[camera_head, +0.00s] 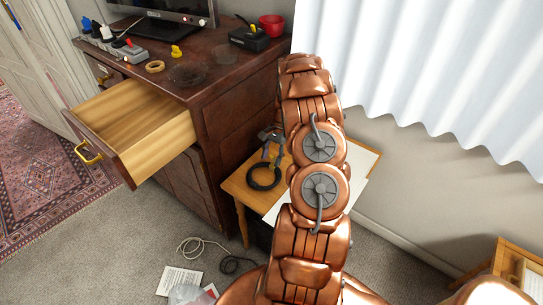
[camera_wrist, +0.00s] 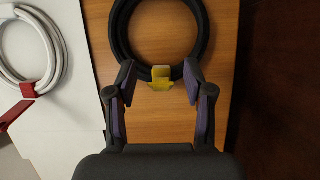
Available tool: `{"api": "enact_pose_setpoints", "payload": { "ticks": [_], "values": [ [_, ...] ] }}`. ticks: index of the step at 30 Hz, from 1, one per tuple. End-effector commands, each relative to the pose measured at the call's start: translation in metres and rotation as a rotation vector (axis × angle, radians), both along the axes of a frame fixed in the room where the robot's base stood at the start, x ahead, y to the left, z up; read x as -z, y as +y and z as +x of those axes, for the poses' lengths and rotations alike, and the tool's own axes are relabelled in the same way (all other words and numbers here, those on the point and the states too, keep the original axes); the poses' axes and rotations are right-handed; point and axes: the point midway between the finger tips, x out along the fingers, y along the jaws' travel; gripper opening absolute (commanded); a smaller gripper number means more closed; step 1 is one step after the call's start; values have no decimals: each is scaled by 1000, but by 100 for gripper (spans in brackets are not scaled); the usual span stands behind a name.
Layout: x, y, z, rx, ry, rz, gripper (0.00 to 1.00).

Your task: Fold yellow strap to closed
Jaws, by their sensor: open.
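A black cable coil (camera_wrist: 121,38) lies on a wooden tabletop, and it also shows in the head view (camera_head: 264,186). The yellow strap (camera_wrist: 160,84) sits at the coil's near edge, with one flap inside the ring and another part on the outer side. I cannot tell whether its ends meet. My gripper (camera_wrist: 158,83) is open, with one dark finger on each side of the strap and nothing clearly held between them. I cannot tell whether the fingertips touch the coil. In the head view my arm hides part of the small table.
A white cable coil (camera_wrist: 50,50) with a red strap (camera_wrist: 28,91) lies on a white sheet to the left. The small wooden table (camera_head: 238,185) stands beside a dark dresser (camera_head: 237,117) with an open drawer (camera_head: 130,120). Loose cables (camera_head: 198,243) and papers (camera_head: 178,281) lie on the carpet.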

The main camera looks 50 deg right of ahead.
Motion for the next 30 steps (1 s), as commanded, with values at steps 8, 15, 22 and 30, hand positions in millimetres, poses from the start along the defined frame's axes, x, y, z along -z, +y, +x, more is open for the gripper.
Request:
{"api": "enact_pose_setpoints", "payload": {
  "ticks": [8,15,22,30],
  "values": [
    [0,0,1,-1,-1,-2,40],
    [-1,0,1,-1,-1,-2,15],
    [-1,0,1,-1,-1,-2,0],
    [0,1,1,-2,-2,-25,0]
  ]
}}
